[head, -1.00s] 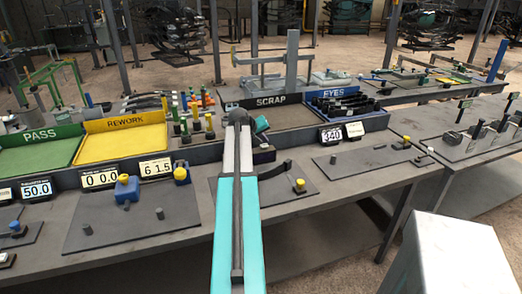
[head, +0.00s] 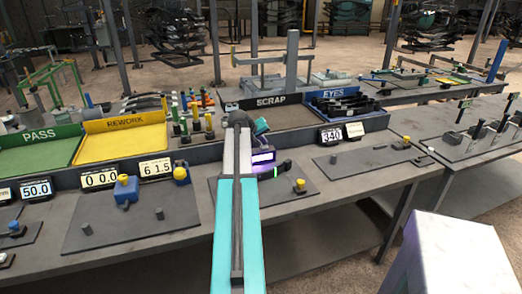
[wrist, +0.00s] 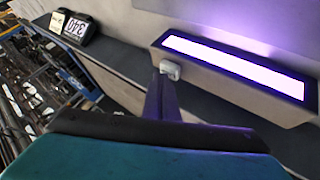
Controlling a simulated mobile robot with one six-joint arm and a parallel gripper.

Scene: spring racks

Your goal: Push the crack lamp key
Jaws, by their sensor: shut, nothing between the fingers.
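The crack lamp is a dark housing with a lit violet-white strip; it shows in the head view (head: 263,157) and at the upper right of the wrist view (wrist: 235,65). Its key seems to be the small pale block (wrist: 170,69) at the housing's left end in the wrist view. My gripper (wrist: 160,90) is shut and empty. Its fingertips are at the near side of the key; I cannot tell whether they touch it. In the head view my gripper (head: 261,127) is just above the lamp, its fingertips not clear.
A dark curved leaf below the lamp has a bright green line (head: 275,172). A 340 display (head: 331,135) stands to the right, a yellow-topped post (head: 299,185) in front. SCRAP (head: 270,103) and EYES (head: 345,95) trays are behind.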

